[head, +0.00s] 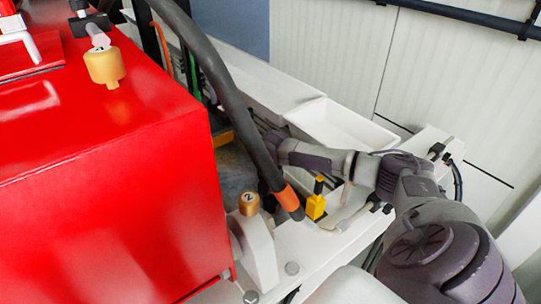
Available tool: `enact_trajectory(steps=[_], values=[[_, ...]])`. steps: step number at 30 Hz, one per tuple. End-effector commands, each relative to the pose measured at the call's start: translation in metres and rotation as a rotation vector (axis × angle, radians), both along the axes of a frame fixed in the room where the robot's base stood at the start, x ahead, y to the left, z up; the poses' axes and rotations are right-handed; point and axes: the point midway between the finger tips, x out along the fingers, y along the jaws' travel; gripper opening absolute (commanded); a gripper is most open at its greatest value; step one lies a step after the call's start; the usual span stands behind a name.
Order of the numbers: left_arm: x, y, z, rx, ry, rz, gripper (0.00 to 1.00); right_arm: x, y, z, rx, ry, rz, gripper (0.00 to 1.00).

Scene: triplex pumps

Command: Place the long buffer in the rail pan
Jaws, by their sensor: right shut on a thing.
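My right arm reaches in from the lower right across the white rail, and its gripper (272,146) points left, beside the red housing. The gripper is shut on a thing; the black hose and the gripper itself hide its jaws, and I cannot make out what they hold. No long buffer can be told apart in the head view. A white open pan (340,126), which looks like the rail pan, lies just behind my right wrist. Its visible inside looks empty. My left gripper is not in view.
A big red housing (110,190) fills the left side. A thick black hose (232,85) with an orange end crosses in front of my gripper. A yellow block (316,206) stands below my wrist. A white trough (255,85) runs behind; a ribbed wall (440,90) stands beyond.

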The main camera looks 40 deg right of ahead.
Motion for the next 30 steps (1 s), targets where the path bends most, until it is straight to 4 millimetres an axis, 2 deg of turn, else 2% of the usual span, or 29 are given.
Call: enact_trajectory(steps=[4, 5, 9, 20, 25, 30], values=[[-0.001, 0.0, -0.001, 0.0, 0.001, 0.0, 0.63, 0.0, 0.0, -0.003, 0.0, 0.0, 0.0, 0.03], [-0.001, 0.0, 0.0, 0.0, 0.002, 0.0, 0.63, 0.0, 0.0, -0.002, 0.0, 0.0, 0.0, 0.41], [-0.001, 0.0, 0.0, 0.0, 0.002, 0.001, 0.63, 0.0, 0.0, -0.002, 0.0, 0.0, 0.0, 0.63], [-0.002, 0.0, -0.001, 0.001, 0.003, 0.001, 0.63, 0.001, 0.0, 0.002, 0.001, -0.002, 0.0, 0.63], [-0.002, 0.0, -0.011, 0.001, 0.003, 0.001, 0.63, 0.001, -0.001, 0.025, -0.001, -0.006, 0.001, 0.63], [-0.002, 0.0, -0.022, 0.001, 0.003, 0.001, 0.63, 0.002, 0.0, 0.063, 0.001, -0.007, 0.0, 0.63]])
